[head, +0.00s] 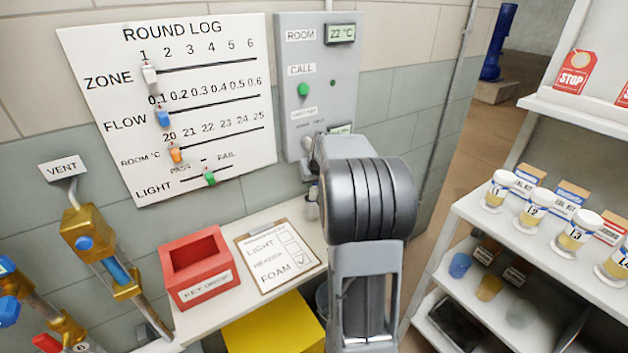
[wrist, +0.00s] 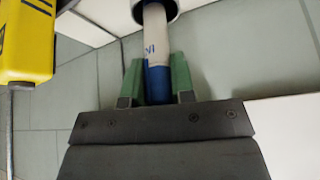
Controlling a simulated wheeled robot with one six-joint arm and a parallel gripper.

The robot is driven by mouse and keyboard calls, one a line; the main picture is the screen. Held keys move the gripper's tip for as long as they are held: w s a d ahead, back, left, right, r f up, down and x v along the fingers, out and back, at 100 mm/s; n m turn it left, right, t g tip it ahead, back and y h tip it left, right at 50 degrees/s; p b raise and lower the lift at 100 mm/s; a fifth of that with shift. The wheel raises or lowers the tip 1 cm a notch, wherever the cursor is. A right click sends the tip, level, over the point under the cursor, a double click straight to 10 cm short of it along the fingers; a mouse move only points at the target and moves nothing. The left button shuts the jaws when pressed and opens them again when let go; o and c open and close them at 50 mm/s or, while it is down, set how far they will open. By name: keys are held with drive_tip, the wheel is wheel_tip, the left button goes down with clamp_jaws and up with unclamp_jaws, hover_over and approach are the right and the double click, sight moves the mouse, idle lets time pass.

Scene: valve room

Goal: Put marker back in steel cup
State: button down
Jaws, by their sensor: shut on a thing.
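The marker (wrist: 154,42), white with a blue part and blue lettering, stands between the green fingers of my gripper (wrist: 157,62) in the wrist view. My gripper is shut on its blue part. The marker's far end meets a dark-rimmed metal round thing, apparently the steel cup (wrist: 172,14), at the top edge of the wrist view. I cannot tell whether the end is inside it or only in front of it. In the head view my arm hides the marker and my gripper's fingers.
The white counter (head: 215,318) carries a red key box (head: 198,268) and a clipboard (head: 278,258). A grey panel (head: 295,85) and the round log board (head: 180,100) are on the wall. Shelves with several labelled cups (head: 535,205) stand right. A yellow object (wrist: 25,40) is at left in the wrist view.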

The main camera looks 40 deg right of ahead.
drive_tip(key=c, duration=0.9)
unclamp_jaws()
drive_tip(key=shift+r, duration=0.1)
drive_tip(key=v, duration=1.3)
drive_tip(key=shift+s+r+p, duration=0.2)
drive_tip(key=shift+r+p, duration=0.05)
drive_tip(key=shift+p, duration=0.05)
drive_tip(key=s+a+f+n+p, duration=0.1)
drive_tip(key=s+a+p, duration=0.1)
drive_tip(key=s+a, duration=0.3)
drive_tip(key=s+a+f+n+g+y+p, duration=0.1)
drive_tip(key=s+a+p, duration=0.2)
drive_tip(key=a, duration=0.7)
drive_tip(key=s+a+f+n+g+p, duration=0.1)
drive_tip(key=s+a+f+n+p, duration=0.1)
drive_tip(key=s+a, duration=0.4)
drive_tip(key=shift+s+a+y, duration=0.15)
drive_tip(key=shift+s+a, duration=0.05)
drive_tip(key=shift+a, duration=0.5)
drive_tip(key=shift+s+a+y, duration=0.15)
drive_tip(key=shift+s+a, duration=0.05)
drive_tip(key=shift+a, duration=0.5)
